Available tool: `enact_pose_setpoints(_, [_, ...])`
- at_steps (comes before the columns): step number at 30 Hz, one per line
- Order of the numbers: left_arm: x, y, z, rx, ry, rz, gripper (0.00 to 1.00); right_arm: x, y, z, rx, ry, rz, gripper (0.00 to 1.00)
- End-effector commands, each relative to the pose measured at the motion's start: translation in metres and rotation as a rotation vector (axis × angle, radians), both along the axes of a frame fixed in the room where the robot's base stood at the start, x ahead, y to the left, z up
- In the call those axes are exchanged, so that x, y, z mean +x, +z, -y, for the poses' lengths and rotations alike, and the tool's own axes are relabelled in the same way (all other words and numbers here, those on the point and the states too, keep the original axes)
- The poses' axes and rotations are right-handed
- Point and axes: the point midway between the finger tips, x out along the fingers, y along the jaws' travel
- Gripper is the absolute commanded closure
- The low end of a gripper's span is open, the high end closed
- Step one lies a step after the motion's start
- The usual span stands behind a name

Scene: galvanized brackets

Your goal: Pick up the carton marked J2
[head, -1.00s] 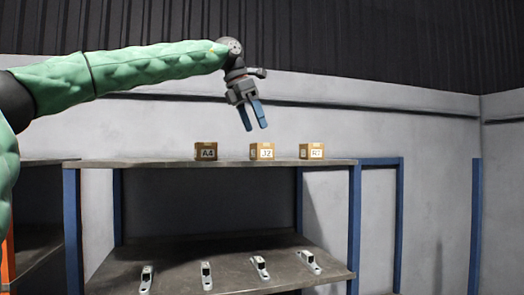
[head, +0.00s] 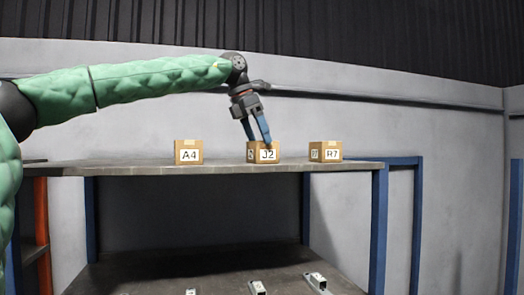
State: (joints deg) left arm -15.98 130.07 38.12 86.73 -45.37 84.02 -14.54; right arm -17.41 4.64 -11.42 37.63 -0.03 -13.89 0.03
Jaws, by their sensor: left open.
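The carton marked J2 (head: 263,155) is a small brown box with a white label. It stands upright on the top shelf (head: 130,168), between two other cartons. My left gripper (head: 260,146) is open and points down at the J2 carton. Its blue fingers overlap the carton's upper part in the head view. I cannot tell whether they touch it. My right gripper is not in view.
A carton marked A4 (head: 189,153) stands to the left of J2, and a carton marked R7 (head: 326,152) to the right, both with gaps. Several metal brackets (head: 257,287) lie on the lower shelf. A pale wall is behind.

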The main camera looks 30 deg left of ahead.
Motion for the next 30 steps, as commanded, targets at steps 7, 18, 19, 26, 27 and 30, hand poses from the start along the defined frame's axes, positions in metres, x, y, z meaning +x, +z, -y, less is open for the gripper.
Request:
enact_pose_setpoints(7, [0.008,-0.016,0.007,-0.001,-0.002,-0.003,0.00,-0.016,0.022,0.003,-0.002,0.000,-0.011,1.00])
enact_pose_setpoints(18, [0.016,-0.044,0.013,0.000,0.001,0.000,0.00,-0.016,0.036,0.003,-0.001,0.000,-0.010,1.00])
enact_pose_setpoints(19, [0.016,-0.044,0.013,0.000,0.001,0.000,0.00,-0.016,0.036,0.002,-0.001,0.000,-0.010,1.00])
enact_pose_setpoints(26, [0.016,-0.044,0.012,0.000,0.001,0.000,0.12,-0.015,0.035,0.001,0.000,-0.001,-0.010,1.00])
enact_pose_setpoints(27, [0.016,-0.044,0.012,0.000,0.001,0.000,0.20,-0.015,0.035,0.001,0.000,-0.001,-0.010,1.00])
enact_pose_setpoints(30, [0.016,-0.044,0.012,0.000,0.001,0.000,0.39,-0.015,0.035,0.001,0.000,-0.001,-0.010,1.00])
